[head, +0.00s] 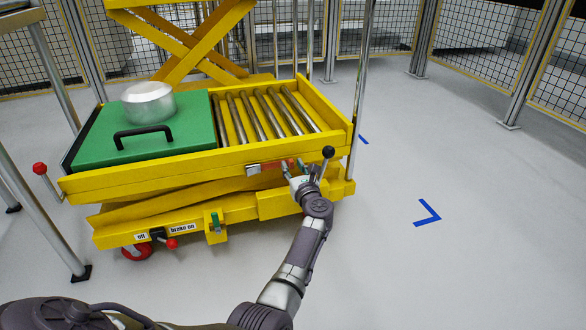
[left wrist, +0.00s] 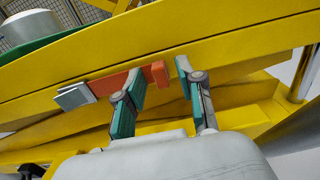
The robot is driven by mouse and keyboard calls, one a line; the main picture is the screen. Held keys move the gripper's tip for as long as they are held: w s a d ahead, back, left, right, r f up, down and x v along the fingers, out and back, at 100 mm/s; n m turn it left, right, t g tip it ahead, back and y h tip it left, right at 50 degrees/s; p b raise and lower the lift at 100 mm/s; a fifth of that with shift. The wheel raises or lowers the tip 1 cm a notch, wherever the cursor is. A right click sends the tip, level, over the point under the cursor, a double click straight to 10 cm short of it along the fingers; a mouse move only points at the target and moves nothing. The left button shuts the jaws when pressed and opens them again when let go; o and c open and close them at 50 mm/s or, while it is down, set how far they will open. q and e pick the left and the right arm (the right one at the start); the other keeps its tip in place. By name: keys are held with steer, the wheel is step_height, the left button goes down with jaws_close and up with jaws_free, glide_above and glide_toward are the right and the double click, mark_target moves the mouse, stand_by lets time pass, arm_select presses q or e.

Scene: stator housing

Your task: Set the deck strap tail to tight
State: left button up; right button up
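The deck strap (head: 272,167) is a short red-orange band on the near side of the yellow cart. In the left wrist view the strap (left wrist: 118,82) runs from a grey buckle (left wrist: 76,96) at its left to a raised orange tail end (left wrist: 158,74) at its right. My left gripper (head: 300,172) is at the cart's side by the right part of the strap. In the left wrist view its two teal-padded fingers (left wrist: 160,80) are apart, and the tail end shows between their tips. I cannot tell whether either finger touches it. My right gripper is not in view.
The cart's green deck (head: 180,130) carries a silver cylinder (head: 148,102) and a black handle (head: 142,136). Rollers (head: 262,115) are to its right. Black-knobbed lever (head: 328,152) stands close to my left gripper. The floor at right is clear, with blue corner marks (head: 428,214).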

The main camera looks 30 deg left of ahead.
arm_select(q)
step_height(320, 180, up, 10)
stand_by(0.7)
steer(key=shift+c, duration=0.2)
